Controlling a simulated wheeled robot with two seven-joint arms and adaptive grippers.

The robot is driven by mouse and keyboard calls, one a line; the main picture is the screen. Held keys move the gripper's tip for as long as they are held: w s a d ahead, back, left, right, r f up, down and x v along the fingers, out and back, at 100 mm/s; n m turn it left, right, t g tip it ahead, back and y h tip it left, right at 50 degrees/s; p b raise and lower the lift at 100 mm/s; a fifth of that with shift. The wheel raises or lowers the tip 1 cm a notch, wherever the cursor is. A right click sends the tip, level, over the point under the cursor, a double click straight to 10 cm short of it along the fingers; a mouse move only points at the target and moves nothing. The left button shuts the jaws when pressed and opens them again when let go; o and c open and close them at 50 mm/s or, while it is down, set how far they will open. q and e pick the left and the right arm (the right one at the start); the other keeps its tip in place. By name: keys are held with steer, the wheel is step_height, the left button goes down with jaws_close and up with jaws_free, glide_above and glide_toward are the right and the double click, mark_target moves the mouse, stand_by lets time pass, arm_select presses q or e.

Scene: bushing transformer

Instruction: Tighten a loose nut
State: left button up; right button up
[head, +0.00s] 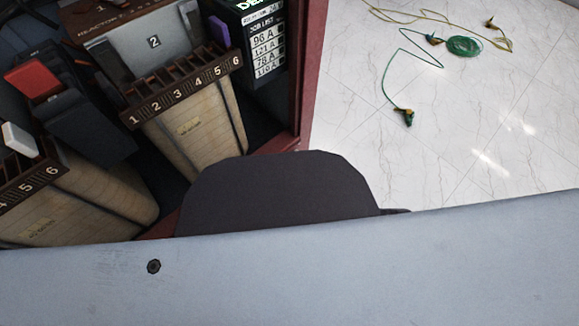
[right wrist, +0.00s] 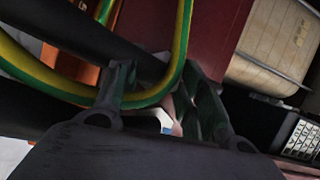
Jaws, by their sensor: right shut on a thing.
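In the right wrist view my right gripper (right wrist: 165,95) has its two dark green-grey fingers close together. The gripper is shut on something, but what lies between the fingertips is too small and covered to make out. A small pale patch shows low between the fingers. No nut can be told apart in either view. The head view shows neither gripper, and my left gripper is in no view.
Dark numbered terminal strips (head: 184,88) on pale blocks (head: 196,125) fill the left of the head view. A dark red post (head: 309,80) borders them. Green wire (head: 392,78) and yellow wire (head: 415,14) lie on the white tiled floor (head: 480,120), otherwise clear there.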

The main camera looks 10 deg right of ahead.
steer(key=shift+d+f, duration=0.15)
steer(key=o, duration=1)
steer(key=shift+s+d, duration=0.1)
steer(key=shift+s, duration=0.05)
steer(key=shift+v, duration=5.8)
